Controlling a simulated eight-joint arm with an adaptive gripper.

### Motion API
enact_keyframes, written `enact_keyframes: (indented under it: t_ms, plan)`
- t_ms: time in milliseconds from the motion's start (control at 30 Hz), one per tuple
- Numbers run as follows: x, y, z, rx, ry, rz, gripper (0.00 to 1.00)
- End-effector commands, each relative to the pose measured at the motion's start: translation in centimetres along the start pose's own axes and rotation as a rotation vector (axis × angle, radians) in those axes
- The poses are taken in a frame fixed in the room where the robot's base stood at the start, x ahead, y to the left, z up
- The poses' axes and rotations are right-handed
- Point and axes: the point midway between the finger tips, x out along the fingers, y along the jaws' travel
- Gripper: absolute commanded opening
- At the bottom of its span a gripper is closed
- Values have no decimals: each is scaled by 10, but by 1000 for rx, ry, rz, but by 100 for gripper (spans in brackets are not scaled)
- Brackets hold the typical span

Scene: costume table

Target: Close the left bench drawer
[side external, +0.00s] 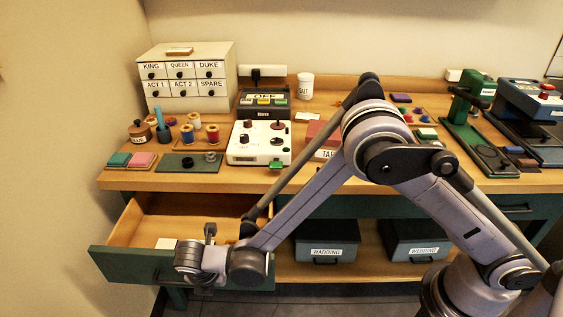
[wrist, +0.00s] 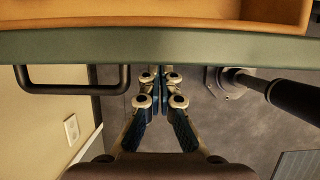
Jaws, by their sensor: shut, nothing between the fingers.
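The left bench drawer (side external: 128,262) is pulled out at the lower left, with a green front and a pale wooden inside. In the wrist view its green front (wrist: 215,43) runs across the top, and its black bar handle (wrist: 70,88) is at the left. My gripper (wrist: 160,72) is shut and empty. Its fingertips are at the drawer front's lower edge in the picture, right of the handle; I cannot tell whether they touch. In the side view my wrist overlaps the right part of the drawer front and hides the fingers.
The wooden bench top (side external: 330,183) above holds spools, a white control box (side external: 260,142), a small drawer cabinet (side external: 187,80) and several devices. A wall is close at the left. A dark post (wrist: 290,97) stands right of my gripper.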

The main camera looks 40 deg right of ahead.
Motion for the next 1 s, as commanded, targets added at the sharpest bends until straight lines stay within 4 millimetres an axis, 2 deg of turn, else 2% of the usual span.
enact_keyframes:
  t_ms: [233, 367, 567, 1000]
  plan:
    - [1, 0, 2, 1, 0, 0, 0]
    - [5, 0, 12, 2, -1, 0, 0]
    - [18, 0, 46, 6, -1, -2, 0]
    - [56, 0, 140, 5, -1, -1, 0]
